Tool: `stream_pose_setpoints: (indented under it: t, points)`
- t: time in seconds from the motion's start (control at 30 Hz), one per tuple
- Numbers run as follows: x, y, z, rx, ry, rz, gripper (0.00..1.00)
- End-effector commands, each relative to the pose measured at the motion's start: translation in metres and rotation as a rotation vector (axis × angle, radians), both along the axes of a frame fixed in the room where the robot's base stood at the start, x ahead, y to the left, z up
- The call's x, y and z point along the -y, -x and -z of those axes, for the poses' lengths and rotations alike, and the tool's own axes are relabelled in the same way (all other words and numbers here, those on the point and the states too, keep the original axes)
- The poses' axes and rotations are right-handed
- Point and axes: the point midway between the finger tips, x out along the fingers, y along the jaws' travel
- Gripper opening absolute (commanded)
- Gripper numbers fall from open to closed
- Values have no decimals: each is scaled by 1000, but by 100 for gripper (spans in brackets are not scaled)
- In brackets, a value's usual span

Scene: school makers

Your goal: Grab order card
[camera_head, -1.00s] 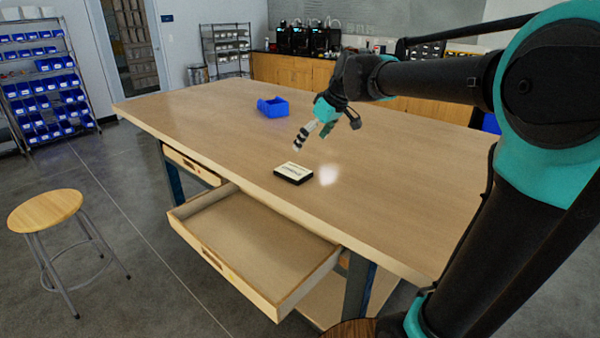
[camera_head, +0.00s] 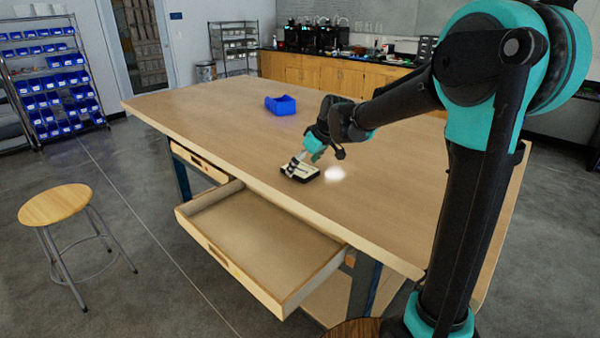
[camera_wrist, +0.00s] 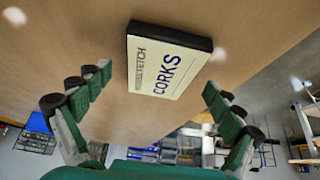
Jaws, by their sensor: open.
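The order card (camera_head: 301,172) is a small block with a dark edge and a cream face, lying on the wooden workbench (camera_head: 225,115) near its front edge. In the wrist view the card (camera_wrist: 166,62) reads "CORKS" in blue, with smaller dark print beside it. My gripper (camera_head: 297,163) is at the card in the head view and hides part of it.
An open, empty drawer (camera_head: 262,247) juts out below the bench's front edge. A blue bin (camera_head: 281,105) stands farther back on the bench. A stool (camera_head: 56,204) stands at left. The benchtop around the card is clear.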

Motion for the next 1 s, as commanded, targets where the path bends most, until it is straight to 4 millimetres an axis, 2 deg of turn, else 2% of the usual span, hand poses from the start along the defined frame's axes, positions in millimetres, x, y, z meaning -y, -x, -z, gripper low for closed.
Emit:
stream_pose_setpoints:
  t: [0.27, 0.37, 0.7, 1.0]
  points:
    - [-2, -1, 4, 0, 0, 0, 93]
    - [-2, -1, 4, 0, 0, 0, 83]
    - [-2, -1, 4, 0, 0, 0, 41]
    - [-2, -1, 3, 0, 0, 0, 39]
